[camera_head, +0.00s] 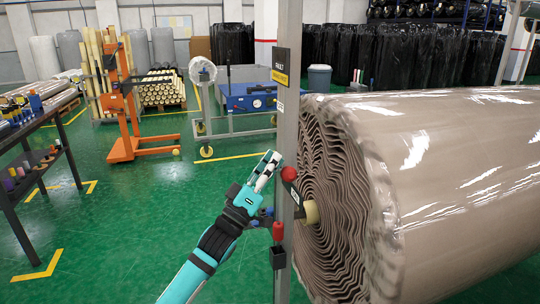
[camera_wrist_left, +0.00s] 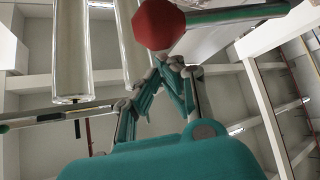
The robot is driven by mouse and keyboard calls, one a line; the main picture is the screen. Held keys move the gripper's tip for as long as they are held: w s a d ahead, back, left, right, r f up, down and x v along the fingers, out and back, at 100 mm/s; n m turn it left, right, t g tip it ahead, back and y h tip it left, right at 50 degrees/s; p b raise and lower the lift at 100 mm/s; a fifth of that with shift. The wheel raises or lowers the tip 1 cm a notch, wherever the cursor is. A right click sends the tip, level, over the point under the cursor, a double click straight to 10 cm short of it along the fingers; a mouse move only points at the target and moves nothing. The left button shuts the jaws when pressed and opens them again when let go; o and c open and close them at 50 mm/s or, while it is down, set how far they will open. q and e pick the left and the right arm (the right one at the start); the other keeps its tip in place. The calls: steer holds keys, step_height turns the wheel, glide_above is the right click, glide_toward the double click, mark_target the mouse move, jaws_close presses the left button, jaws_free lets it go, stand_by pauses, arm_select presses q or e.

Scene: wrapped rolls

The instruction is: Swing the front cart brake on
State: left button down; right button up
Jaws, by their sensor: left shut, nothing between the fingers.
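A large brown wrapped roll (camera_head: 455,160) fills the right side of the head view, its ridged end behind a grey upright post (camera_head: 286,110). A red knob (camera_head: 288,174) on a dark lever sits at the post, and a second red piece (camera_head: 278,231) is lower down. I cannot tell which belongs to the front cart brake. My left gripper (camera_head: 269,160) is shut and empty, pointing up just left of the upper knob, seemingly apart from it. In the left wrist view its fingertips (camera_wrist_left: 175,64) meet below a red knob (camera_wrist_left: 158,24). My right gripper is out of view.
A dark workbench (camera_head: 40,135) stands at the left. An orange lifting stand (camera_head: 125,110) and a grey cart with a blue box (camera_head: 250,97) are behind. The green floor (camera_head: 140,220) left of my arm is clear.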

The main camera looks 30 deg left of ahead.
arm_select(q)
steer(key=shift+s+d+f, duration=0.25)
steer(key=shift+d+f, duration=0.05)
steer(key=shift+f, duration=0.35)
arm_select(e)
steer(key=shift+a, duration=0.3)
